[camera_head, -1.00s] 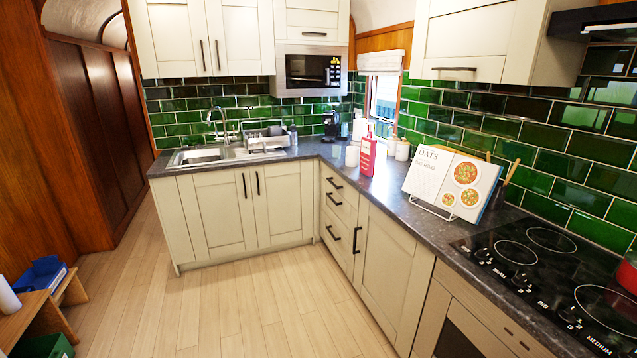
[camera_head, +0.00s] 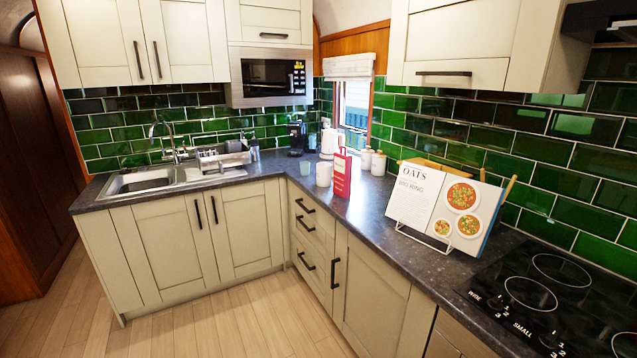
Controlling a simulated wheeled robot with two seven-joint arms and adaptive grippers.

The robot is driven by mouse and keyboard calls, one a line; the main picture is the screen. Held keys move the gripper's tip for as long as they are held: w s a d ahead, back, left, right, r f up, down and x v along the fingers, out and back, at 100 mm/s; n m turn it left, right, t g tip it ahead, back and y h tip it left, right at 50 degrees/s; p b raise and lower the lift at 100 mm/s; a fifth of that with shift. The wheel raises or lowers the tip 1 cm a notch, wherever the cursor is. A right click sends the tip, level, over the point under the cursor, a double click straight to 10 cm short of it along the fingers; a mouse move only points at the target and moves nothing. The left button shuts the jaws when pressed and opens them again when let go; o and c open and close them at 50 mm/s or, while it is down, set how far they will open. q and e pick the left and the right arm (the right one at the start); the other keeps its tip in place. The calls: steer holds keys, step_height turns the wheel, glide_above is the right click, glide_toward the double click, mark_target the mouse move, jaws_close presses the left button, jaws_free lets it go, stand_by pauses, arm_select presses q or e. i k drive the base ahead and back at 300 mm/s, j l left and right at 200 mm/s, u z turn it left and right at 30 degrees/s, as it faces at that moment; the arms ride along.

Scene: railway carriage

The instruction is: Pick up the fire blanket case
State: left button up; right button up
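The fire blanket case (camera_head: 342,174) is a red upright box with white lettering and a red strap or loop at its top. It stands on the dark worktop (camera_head: 372,214), near the inner corner of the L-shaped counter. A white cylinder stands close to its left. Neither of my grippers shows in the head view, so nothing of mine is seen touching the case.
An open cookbook (camera_head: 440,207) on a wire stand and a black hob (camera_head: 545,290) lie to the right along the counter. White canisters (camera_head: 378,163), a coffee maker (camera_head: 297,137) and a sink (camera_head: 140,181) stand further back. The wooden floor (camera_head: 235,320) before the cabinets is clear.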

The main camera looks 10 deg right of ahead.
mark_target(342, 161)
steer(key=i+z, duration=0.3)
steer(key=i, duration=0.15)
steer(key=i+j+z, duration=0.4)
steer(key=i+z, duration=0.25)
steer(key=i+j+z, duration=0.15)
steer(key=i+z, duration=0.15)
steer(key=i, duration=0.1)
